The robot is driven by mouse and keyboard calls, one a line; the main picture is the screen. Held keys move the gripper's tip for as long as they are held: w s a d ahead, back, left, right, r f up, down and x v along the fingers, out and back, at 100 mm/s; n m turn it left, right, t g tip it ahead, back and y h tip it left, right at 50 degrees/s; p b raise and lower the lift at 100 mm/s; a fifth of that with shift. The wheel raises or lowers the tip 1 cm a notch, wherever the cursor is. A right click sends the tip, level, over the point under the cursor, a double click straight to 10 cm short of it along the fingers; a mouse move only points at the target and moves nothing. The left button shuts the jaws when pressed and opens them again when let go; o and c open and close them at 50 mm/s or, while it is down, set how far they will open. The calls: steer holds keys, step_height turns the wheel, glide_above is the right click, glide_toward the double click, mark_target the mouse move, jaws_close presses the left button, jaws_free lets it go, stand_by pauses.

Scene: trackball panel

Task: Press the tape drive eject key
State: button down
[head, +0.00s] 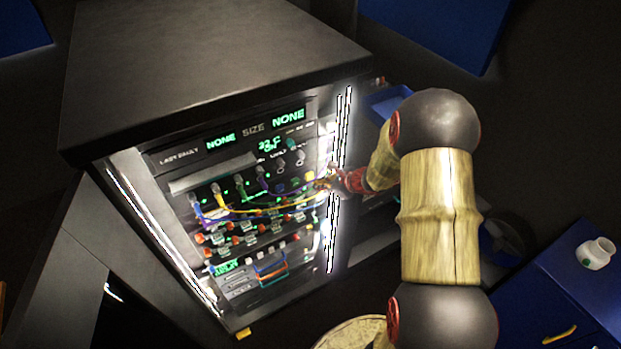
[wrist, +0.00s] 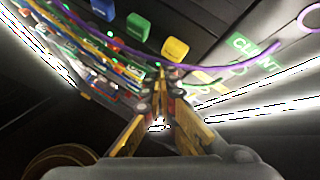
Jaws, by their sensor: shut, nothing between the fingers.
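The rack panel (head: 180,187) faces left of my arm in the head view, with lit green labels, knobs, keys and cables. My gripper (head: 326,183) is at the panel's right side, partly lost in glare and cables. In the wrist view my gripper (wrist: 160,90) has its yellow fingers converging to closed tips in front of the panel, with nothing seen between them. A yellow key (wrist: 175,48), a green key (wrist: 138,27) and a blue key (wrist: 103,8) sit beyond the tips. I cannot tell which key is the tape drive eject key, or whether the tips touch anything.
Yellow and purple cables (wrist: 205,64) loop across the panel close to my fingers. Bright light strips edge the rack. A blue cabinet (head: 540,290) with a white jar (head: 597,254) stands at the lower right.

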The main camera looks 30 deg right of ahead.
steer(key=s+b, duration=0.1)
steer(key=s, duration=0.4)
steer(key=shift+d, duration=0.1)
stand_by(0.8)
steer(key=s+a+r+n+g+h+b, duration=0.1)
steer(key=s+a+r+n+b, duration=0.3)
steer(key=s+n, duration=0.4)
steer(key=s+a+r+n+g+h+b, duration=0.1)
steer(key=s+a+r+n+b, duration=0.4)
steer(key=s+n, duration=0.4)
steer(key=s+a+r+n+g+h+b, duration=0.1)
steer(key=s+a+r+n+b, duration=0.3)
steer(key=n, duration=0.7)
steer(key=s+a+b, duration=0.2)
steer(key=s+a, duration=0.2)
steer(key=shift+s+a+r, duration=0.2)
steer(key=shift+r, duration=0.2)
